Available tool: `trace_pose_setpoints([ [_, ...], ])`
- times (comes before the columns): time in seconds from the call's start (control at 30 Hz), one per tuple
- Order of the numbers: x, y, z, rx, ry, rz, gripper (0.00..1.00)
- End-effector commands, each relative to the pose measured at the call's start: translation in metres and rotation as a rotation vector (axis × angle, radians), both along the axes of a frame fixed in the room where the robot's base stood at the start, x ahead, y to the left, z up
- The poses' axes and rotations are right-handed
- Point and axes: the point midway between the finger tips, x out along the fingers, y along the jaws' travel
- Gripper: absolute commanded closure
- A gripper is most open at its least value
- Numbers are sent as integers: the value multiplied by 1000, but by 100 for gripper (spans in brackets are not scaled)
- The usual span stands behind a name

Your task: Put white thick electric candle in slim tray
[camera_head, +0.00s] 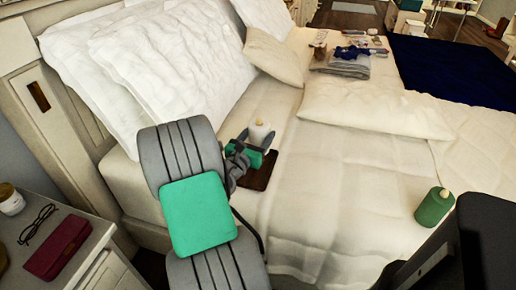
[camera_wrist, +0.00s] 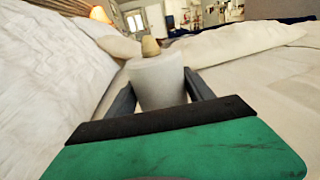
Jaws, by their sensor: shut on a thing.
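The white thick electric candle (camera_head: 259,133) has a pale yellow tip and stands upright between the fingers of my gripper (camera_head: 257,140) in the head view. In the wrist view the candle (camera_wrist: 157,82) fills the space between the two dark fingers, and my gripper (camera_wrist: 160,92) is shut on it. The slim tray (camera_head: 262,174) is a dark brown slab on the bed, directly below and around the candle in the head view. Whether the candle's base touches the tray is hidden by my gripper.
Large white pillows (camera_head: 170,65) lie along the headboard. Folded clothes (camera_head: 345,62) lie at the far end. A nightstand (camera_head: 103,236) with glasses and a dark red wallet is at lower left.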

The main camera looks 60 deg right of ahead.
Motion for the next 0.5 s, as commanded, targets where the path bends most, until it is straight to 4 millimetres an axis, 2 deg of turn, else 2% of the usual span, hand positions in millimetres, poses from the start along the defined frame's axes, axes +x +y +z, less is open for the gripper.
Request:
trace_pose_setpoints([
  [0.1,8,-6,-17,1,1,0,86],
  [0.23,7,-5,-41,1,1,1,86],
  [0.5,7,-5,-39,-1,-1,1,86],
])
